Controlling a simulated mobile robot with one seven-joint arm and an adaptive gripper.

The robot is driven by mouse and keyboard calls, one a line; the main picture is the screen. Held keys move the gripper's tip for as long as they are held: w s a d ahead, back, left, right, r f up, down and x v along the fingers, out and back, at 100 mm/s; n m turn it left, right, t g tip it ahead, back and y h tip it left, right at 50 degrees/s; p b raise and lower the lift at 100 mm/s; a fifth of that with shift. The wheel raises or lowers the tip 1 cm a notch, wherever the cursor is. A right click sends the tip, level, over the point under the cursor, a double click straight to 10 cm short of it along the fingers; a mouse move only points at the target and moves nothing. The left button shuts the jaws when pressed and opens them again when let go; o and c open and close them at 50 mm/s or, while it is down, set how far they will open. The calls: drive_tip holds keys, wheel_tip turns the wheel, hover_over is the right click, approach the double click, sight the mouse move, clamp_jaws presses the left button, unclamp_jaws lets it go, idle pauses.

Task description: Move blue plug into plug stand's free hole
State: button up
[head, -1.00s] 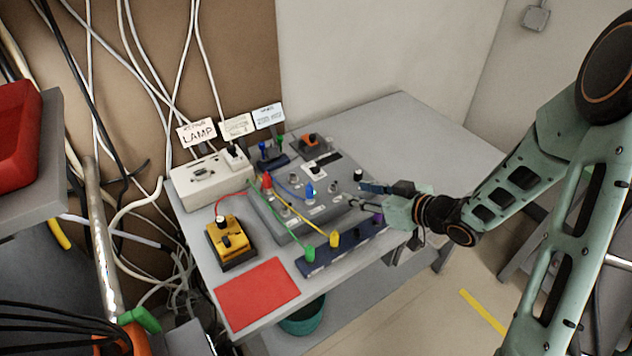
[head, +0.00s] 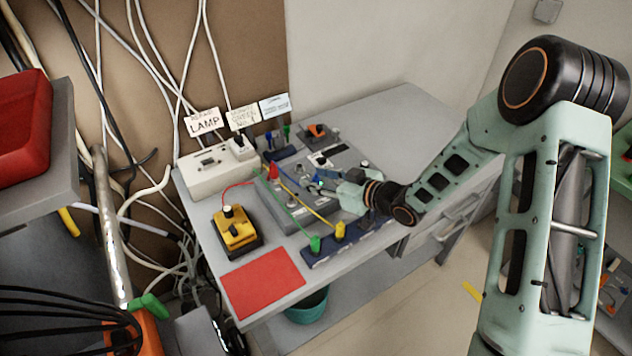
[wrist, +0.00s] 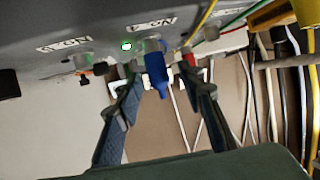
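The blue plug (wrist: 157,72) sits in the face of the grey panel box (head: 292,222). In the wrist view it hangs between my two fingers, with a gap on each side. My gripper (wrist: 161,80) is open around it. In the head view my gripper (head: 322,182) is over the panel box and covers most of the plug. A dark blue block (head: 327,259) at the table's front edge holds a green plug (head: 315,243) and a yellow plug (head: 340,230); its right end is behind my arm. A smaller dark blue block (head: 276,155) stands behind the panel. No free hole can be made out.
A red plug (head: 273,172) and green and yellow cables are close to my gripper on the panel. A yellow box (head: 236,232), a red mat (head: 262,283) and a white lamp box (head: 203,180) lie to the left. The table's back right is clear.

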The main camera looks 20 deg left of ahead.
drive_tip(key=shift+w+a+f, duration=0.1)
drive_tip(key=shift+a+f, duration=0.05)
drive_tip(key=shift+a, duration=0.1)
drive_tip(key=shift+c, duration=0.7)
clamp_jaws()
